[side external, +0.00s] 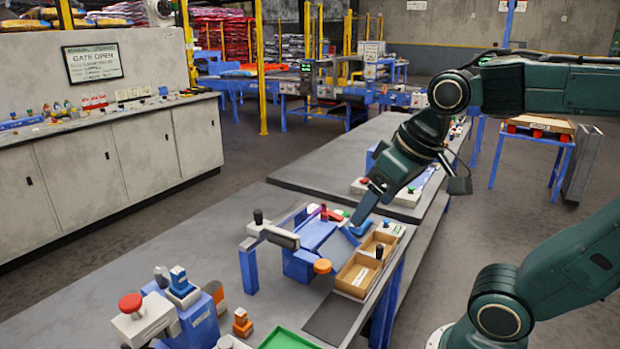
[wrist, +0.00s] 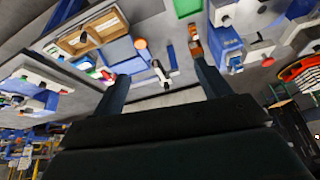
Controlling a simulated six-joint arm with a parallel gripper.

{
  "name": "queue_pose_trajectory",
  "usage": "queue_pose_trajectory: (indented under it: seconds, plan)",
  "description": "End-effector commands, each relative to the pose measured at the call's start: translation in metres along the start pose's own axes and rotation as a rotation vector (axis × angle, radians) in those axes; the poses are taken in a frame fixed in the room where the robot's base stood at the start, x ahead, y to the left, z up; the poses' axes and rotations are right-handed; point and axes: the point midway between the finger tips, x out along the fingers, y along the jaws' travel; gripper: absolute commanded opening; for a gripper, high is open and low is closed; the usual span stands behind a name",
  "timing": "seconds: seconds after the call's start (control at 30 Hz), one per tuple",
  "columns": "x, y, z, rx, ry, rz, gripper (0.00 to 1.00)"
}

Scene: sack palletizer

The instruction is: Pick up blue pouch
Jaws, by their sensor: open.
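A small blue item (side external: 361,229), which looks like the blue pouch, lies on the bench beside the far end of a wooden tray (side external: 352,287). A small blue shape (wrist: 84,63) near the tray in the wrist view appears to be the same item. My gripper (side external: 364,210) is above the bench, close to the blue item in the side view; the exact gap is hard to tell. In the wrist view my gripper (wrist: 157,80) has its two fingers wide apart with nothing held between them.
An orange knob (side external: 322,266) and black knob (side external: 379,251) stick up nearby. A green tray (side external: 288,340) and red button box (side external: 132,306) are at the near end.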

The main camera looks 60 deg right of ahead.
Motion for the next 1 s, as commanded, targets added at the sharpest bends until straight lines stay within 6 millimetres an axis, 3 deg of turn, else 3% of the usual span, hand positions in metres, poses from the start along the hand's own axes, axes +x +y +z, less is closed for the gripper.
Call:
queue_pose_trajectory:
  seconds: [0.47,0.7,1.0]
  plan:
    - [0.025,0.050,-0.095,0.340,-0.100,0.086,0.76]
    - [0.051,0.089,-0.134,0.513,-0.146,0.129,0.76]
    - [0.093,0.150,-0.170,0.731,-0.199,0.183,0.76]
